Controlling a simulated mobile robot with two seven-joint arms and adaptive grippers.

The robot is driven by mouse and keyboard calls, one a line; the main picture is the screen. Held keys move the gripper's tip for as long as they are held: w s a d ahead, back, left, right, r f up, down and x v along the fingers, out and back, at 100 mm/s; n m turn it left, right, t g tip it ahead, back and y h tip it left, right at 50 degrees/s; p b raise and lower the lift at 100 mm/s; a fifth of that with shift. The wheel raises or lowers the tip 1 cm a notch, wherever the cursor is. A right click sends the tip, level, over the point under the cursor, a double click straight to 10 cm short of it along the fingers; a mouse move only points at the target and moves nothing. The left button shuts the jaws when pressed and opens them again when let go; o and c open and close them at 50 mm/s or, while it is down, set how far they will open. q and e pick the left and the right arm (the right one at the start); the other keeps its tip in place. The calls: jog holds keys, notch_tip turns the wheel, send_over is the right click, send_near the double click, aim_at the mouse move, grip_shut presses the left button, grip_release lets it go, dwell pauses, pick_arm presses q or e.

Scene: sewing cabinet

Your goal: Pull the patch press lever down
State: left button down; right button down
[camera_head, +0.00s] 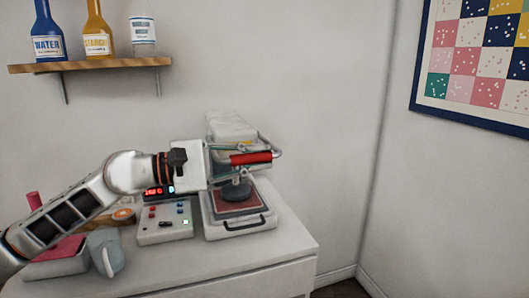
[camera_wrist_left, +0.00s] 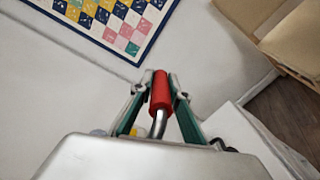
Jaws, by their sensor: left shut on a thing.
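The patch press (camera_head: 240,215) stands on the white cabinet top, right of the middle. Its lever has a red grip (camera_head: 251,158) on a metal bar, raised above the dark round press head (camera_head: 236,191). There is a gap between the press's upper part and the reddish pad (camera_head: 238,203) around the head. My left gripper (camera_head: 235,160) comes in from the left and is shut on the red grip. In the left wrist view the red grip (camera_wrist_left: 160,92) sits between the two fingers. My right gripper is not in view.
A control box (camera_head: 165,222) with buttons and a red display stands left of the press. A grey-blue jug (camera_head: 105,250) and a tray with pink cloth (camera_head: 58,255) are at the left. A shelf (camera_head: 90,65) with bottles hangs above. The cabinet's front right (camera_head: 270,247) is clear.

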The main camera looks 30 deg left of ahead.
pick_arm(q)
notch_tip(320, 180, down, 2)
jog(key=shift+w+b, duration=0.1)
jog(key=shift+b, duration=0.2)
jog(key=shift+f+b, duration=0.4)
jog(key=shift+b, duration=0.15)
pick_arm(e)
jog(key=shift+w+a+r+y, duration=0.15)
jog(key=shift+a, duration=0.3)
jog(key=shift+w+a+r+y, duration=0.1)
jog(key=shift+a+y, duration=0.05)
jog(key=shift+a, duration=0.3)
pick_arm(q)
jog(key=c, duration=1.9)
grip_release()
jog(key=shift+a, duration=0.1)
